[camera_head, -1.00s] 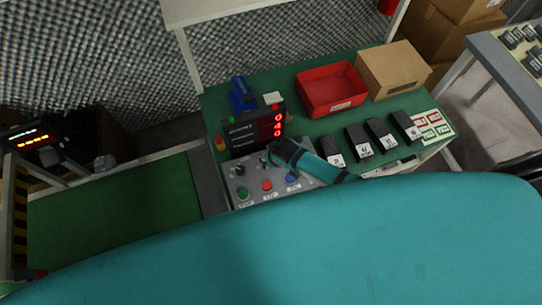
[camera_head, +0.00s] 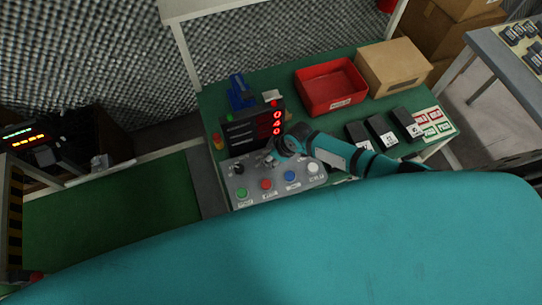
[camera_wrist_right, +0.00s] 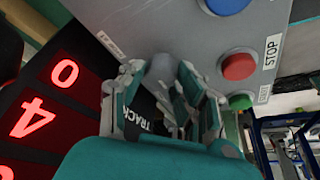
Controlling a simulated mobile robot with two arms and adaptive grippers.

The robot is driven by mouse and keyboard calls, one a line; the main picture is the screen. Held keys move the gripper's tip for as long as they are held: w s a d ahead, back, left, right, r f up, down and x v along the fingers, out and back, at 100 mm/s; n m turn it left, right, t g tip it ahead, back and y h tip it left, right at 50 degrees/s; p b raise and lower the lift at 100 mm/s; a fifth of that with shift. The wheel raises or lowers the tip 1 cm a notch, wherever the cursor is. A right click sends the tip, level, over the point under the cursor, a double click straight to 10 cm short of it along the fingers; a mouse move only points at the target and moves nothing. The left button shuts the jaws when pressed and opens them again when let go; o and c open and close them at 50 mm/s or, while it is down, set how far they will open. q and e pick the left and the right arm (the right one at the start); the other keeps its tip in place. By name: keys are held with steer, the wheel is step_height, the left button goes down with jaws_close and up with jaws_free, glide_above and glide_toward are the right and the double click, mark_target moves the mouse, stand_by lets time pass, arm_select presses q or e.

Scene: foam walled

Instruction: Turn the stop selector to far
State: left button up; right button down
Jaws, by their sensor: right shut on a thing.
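The grey control panel (camera_head: 262,206) lies on the green bench, with a black knob (camera_head: 238,169) at its left. My right gripper (camera_head: 268,157) is at the panel's upper edge, below the red-digit display (camera_head: 270,122). In the right wrist view my right gripper (camera_wrist_right: 163,84) is shut around a small grey part against the panel face, taken to be the stop selector; the fingers cover most of it. Its pointer and position marks cannot be made out. My left gripper is not in view.
The panel carries a green button (camera_head: 242,193), red button (camera_head: 266,184), blue button (camera_head: 290,175) and white button (camera_head: 313,167) along its front. Behind are a red bin (camera_head: 350,98) and a cardboard box (camera_head: 395,70). Black boxes (camera_head: 382,131) stand right, close to my forearm.

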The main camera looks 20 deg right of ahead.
stand_by(0.4)
steer(key=c, duration=1)
jaws_free()
steer(key=shift+o, duration=0.2)
steer(key=v, duration=1.2)
steer(key=shift+w, duration=0.1)
